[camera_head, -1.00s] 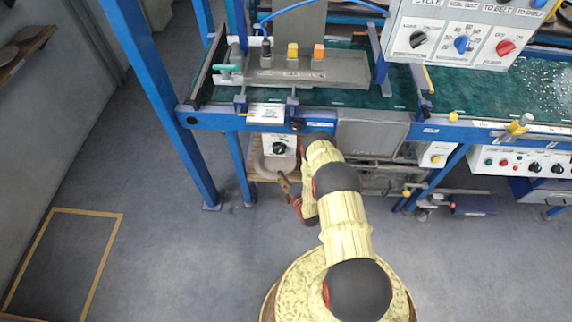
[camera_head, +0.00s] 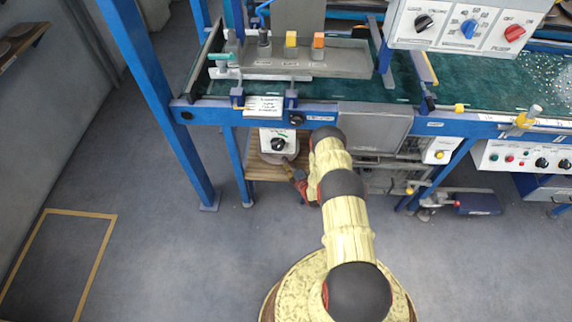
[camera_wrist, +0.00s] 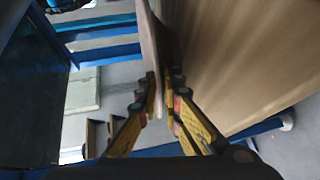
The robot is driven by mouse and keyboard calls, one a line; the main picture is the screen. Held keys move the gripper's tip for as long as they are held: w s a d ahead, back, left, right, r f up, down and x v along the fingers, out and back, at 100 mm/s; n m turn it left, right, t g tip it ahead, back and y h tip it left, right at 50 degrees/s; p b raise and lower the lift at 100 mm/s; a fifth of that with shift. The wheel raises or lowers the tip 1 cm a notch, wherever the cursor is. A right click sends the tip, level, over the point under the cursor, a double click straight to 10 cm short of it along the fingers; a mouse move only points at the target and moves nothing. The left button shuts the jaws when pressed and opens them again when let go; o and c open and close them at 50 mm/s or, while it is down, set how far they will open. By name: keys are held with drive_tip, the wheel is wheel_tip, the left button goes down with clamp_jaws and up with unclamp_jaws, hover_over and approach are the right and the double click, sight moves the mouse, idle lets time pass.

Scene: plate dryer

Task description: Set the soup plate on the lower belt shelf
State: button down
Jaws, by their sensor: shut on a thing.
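My gripper (camera_wrist: 157,108) is shut on the rim of the soup plate (camera_wrist: 150,55) in the wrist view, with a finger on each side. The plate shows edge-on there, as a thin grey-brown strip. In the head view my gripper (camera_head: 290,168) reaches under the blue frame, and a little of the plate (camera_head: 283,158) shows beyond it, partly hidden by the white dial box. The lower wooden shelf (camera_head: 262,173) is under the belt bench; in the wrist view its board (camera_wrist: 235,60) is close beside the plate. I cannot tell whether they touch.
The white dial box (camera_head: 278,141) hangs from the bench's blue rail (camera_head: 222,116) just above the shelf. Blue legs (camera_head: 238,170) stand to the left. A grey panel (camera_head: 375,128) is to the right. The floor at left is clear.

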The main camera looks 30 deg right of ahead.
drive_tip(key=shift+w+d+r, duration=0.1)
drive_tip(key=shift+r, duration=0.05)
drive_tip(key=c, duration=2)
unclamp_jaws()
drive_tip(key=shift+o, duration=0.4)
drive_tip(key=s+r+p, duration=0.2)
drive_tip(key=s+p, duration=0.2)
drive_tip(key=s, duration=0.8)
drive_tip(key=shift+a, duration=0.3)
